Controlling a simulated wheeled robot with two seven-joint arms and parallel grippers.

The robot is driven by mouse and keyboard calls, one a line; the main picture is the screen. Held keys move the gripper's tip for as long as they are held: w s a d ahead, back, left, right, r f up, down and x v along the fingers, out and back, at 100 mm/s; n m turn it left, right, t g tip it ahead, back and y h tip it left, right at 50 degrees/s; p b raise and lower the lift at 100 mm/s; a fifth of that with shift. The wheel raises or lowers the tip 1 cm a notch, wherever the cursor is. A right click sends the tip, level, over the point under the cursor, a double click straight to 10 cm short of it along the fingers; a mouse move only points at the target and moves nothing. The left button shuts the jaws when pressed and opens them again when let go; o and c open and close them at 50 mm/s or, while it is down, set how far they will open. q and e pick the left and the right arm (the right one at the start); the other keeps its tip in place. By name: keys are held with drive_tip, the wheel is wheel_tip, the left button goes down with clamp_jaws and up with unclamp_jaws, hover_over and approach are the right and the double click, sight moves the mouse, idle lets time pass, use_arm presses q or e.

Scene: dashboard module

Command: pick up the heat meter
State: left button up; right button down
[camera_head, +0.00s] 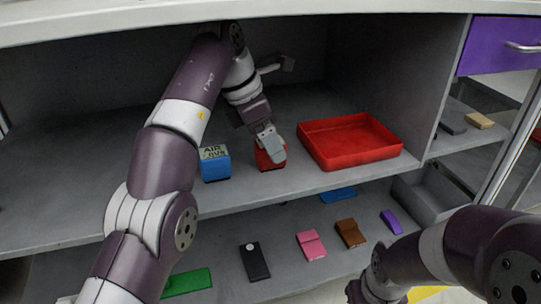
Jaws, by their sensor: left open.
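My left arm comes in from the left and reaches onto the upper shelf. Its gripper (270,144) is open and points down over a small red block (267,163), whose top it partly hides. I cannot tell whether the fingers touch the block. Just left of it stands a blue block (215,168) with a pale top labelled "AIR" and more letters. Nothing is clearly marked as the heat meter, so I cannot tell which object it is. My right arm shows at the lower right; its gripper is not in view.
A shallow, empty red tray (349,131) sits right of the red block. The lower shelf holds green (187,283), black (254,262), pink (311,245), brown (350,233), purple (391,222) and blue (338,194) pieces. A purple drawer (497,44) is at upper right.

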use_arm(q)
drive_tip(key=b+x, duration=0.2)
drive_tip(key=x, duration=0.1)
drive_tip(key=shift+a, duration=0.1)
drive_tip(key=shift+c, duration=0.3)
drive_tip(key=c, duration=1.1)
drive_tip(key=shift+r, duration=0.1)
